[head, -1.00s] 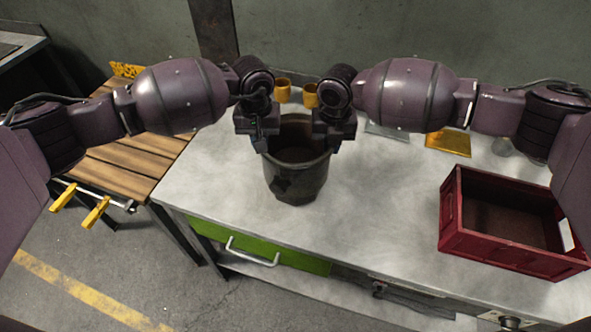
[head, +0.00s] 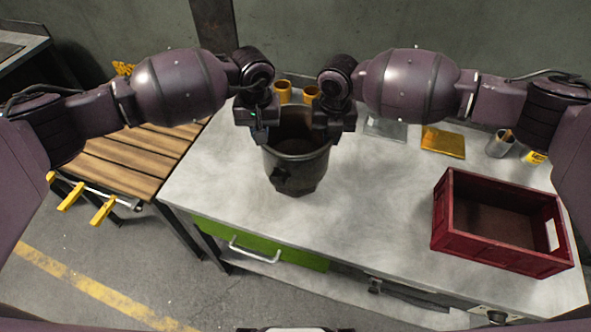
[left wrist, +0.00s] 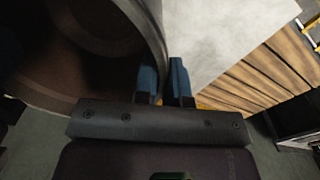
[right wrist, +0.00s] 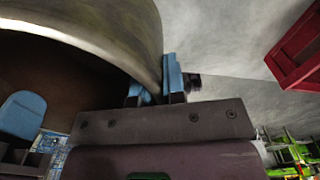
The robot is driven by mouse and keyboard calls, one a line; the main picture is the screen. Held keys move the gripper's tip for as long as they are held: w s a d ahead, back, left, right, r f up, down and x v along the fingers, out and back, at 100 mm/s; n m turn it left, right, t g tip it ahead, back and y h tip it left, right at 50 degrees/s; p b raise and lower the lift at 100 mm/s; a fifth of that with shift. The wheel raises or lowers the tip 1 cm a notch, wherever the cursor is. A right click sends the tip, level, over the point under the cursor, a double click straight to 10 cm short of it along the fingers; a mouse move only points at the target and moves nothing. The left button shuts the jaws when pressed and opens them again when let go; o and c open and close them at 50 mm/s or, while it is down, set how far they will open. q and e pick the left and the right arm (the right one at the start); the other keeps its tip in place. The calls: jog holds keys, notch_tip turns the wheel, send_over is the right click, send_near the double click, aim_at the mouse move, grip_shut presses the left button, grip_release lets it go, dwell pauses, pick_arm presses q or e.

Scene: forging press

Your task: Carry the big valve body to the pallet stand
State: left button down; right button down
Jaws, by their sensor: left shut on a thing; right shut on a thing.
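The big valve body (head: 297,167) is a dark, round, open-topped metal vessel, upright over the left part of the grey workbench. I cannot tell whether its base touches the bench top. My left gripper (head: 262,128) is shut on the left side of its rim, and my right gripper (head: 333,128) is shut on the right side. The blue fingers straddle the rim wall (left wrist: 152,40) in the left wrist view and the rim wall (right wrist: 146,40) in the right wrist view. The pallet stand (head: 122,160), with wooden slats, is left of the bench and looks empty.
The bench (head: 375,215) carries a red crate (head: 500,255) at right. Behind are yellow cups (head: 311,93), a yellow tray (head: 443,142) and a grey cup (head: 498,144). Yellow-handled clamps (head: 72,196) jut from the stand's front. Floor in front is clear.

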pick_arm(q)
jog(key=shift+w+r, duration=0.1)
pick_arm(e)
jog(key=shift+w+r, duration=0.1)
dwell(0.5)
